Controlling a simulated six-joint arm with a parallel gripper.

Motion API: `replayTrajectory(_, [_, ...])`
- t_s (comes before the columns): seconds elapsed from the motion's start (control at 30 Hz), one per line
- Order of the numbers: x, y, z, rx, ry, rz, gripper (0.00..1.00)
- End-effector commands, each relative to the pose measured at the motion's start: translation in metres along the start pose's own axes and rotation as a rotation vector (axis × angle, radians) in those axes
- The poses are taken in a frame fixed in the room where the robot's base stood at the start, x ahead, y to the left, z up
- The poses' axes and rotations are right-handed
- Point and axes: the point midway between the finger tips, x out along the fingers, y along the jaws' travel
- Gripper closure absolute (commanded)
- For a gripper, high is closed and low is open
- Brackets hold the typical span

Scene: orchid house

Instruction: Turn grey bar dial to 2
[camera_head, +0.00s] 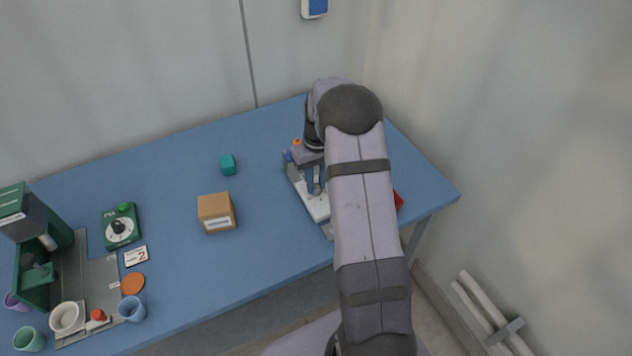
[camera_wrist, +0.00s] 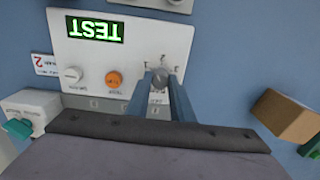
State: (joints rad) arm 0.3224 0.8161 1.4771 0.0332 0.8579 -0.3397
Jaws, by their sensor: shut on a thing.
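The grey bar dial (camera_wrist: 160,77) sits on a white panel (camera_wrist: 110,55) in the wrist view, which shows the panel upside down. My gripper (camera_wrist: 161,82) is shut on the dial, one finger on each side. Small numerals stand around the dial; the fingers partly cover it, and I cannot tell which one it points to. The panel's green display (camera_wrist: 95,29) reads TEST. In the head view the white device (camera_head: 316,206) is partly hidden by my arm, and my gripper (camera_head: 315,188) reaches down to it.
An orange button (camera_wrist: 114,79) and a round pale knob (camera_wrist: 72,75) are on the same panel. A cardboard box (camera_head: 216,212) and a teal cube (camera_head: 228,164) stand left of the device, with clear table between.

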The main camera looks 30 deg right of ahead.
Motion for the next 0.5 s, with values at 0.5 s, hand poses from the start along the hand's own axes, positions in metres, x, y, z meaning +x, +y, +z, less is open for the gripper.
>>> replayTrajectory(0.5, [-0.0011,0.0002,-0.0002,0.385,0.013,0.0,1.0])
